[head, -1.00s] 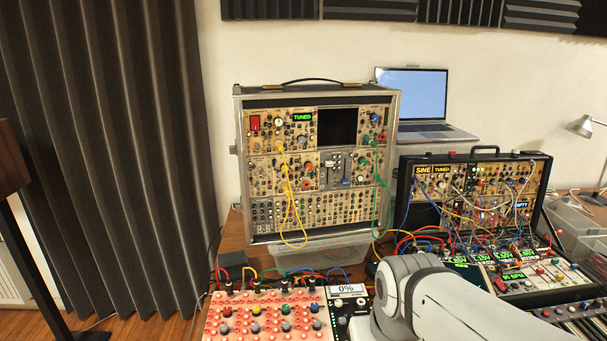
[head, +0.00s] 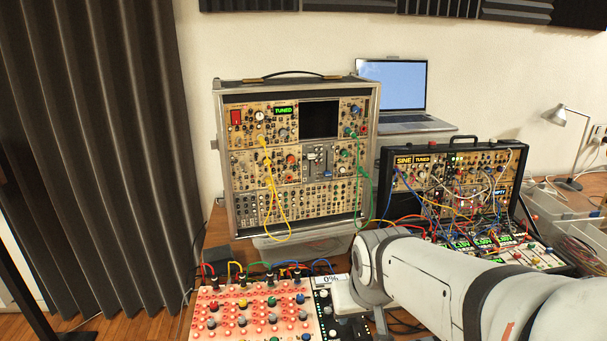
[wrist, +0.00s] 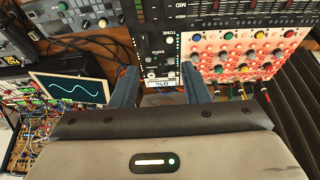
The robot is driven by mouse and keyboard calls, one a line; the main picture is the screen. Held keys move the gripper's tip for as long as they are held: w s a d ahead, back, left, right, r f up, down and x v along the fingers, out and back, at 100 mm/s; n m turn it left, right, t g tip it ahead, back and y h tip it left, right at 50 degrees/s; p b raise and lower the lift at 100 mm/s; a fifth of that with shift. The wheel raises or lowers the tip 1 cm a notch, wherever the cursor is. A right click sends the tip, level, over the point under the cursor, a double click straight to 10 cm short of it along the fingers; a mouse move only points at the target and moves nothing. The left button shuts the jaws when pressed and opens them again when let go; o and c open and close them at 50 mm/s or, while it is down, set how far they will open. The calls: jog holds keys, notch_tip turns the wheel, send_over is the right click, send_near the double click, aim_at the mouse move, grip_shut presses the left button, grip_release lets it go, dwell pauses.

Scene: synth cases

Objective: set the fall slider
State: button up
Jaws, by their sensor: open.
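The fall slider's label is too small to read in either view. A grey slider panel (head: 318,160) with small dark and blue caps sits in the middle row of the tall wooden-panelled synth case (head: 222,180); I cannot tell if it holds the fall slider. In the wrist view my gripper (wrist: 160,84) is open, its two blue-grey fingers apart with nothing seen held between them. Beyond the fingers lies a narrow black module (wrist: 157,45) with knobs and a small lit display.
A pink knob panel (head: 250,312) with patch cables lies beside the black module. A yellow cable (head: 287,215) and a green cable (head: 359,185) hang across the tall case. A second, cabled case (head: 470,160) stands right. A laptop (head: 405,90) is behind.

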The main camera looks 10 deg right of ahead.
jog(key=w+d+r+t+p, duration=0.2)
jog(key=w+t, duration=0.2)
jog(key=w, duration=0.8)
jog(key=w+d+r+t+p, duration=0.2)
jog(key=w+r+t+p, duration=0.1)
jog(key=w, duration=1)
jog(key=n+t+y+p, duration=0.2)
jog(key=t+y+p, duration=0.1)
jog(key=t, duration=0.4)
send_near(329, 174)
jog(key=w+p, duration=0.1)
jog(key=w, duration=0.1)
jog(key=w+p, duration=0.1)
jog(key=w, duration=0.2)
jog(key=w+a+p, duration=0.1)
jog(key=w, duration=0.2)
jog(key=shift+a+r, duration=0.1)
grip_shut()
